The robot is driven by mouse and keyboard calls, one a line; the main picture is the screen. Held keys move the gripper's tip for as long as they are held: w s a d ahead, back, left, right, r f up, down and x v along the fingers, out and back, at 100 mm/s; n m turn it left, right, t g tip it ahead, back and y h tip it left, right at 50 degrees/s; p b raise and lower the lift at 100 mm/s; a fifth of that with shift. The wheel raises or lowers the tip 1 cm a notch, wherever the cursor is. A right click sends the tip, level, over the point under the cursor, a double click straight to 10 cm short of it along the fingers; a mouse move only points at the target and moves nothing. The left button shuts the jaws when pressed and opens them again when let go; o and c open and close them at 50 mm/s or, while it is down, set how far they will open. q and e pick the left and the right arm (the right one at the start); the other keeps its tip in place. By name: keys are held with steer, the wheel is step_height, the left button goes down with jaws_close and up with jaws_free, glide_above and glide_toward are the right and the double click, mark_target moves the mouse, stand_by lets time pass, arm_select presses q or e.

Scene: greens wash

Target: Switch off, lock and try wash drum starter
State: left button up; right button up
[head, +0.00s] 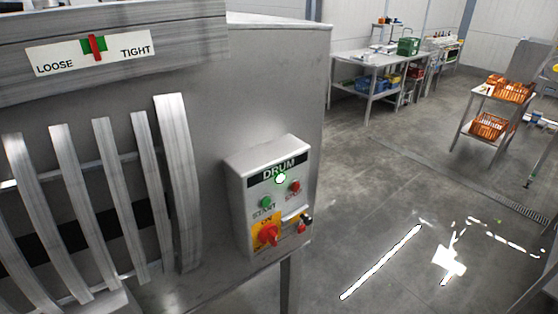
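The drum starter (240,190) is a light grey box labelled DRUM on the side of the steel machine. It carries a green start button (265,202), a red stop button (295,186) and a white, green-edged round spot (280,178) over its label. A red rotary switch handle (267,234) sits on a yellow plate with ON above it. The handle's exact setting is too small to tell. Small red and black items (302,225), possibly padlocks, are at a holder on the box's lower right. Neither gripper is in view.
Curved metal bars (120,200) stand left of the starter, under a LOOSE/TIGHT gauge (93,48). Open floor (390,200) lies to the right. A cart with orange crates (490,126) and a long worktable (365,60) stand farther back.

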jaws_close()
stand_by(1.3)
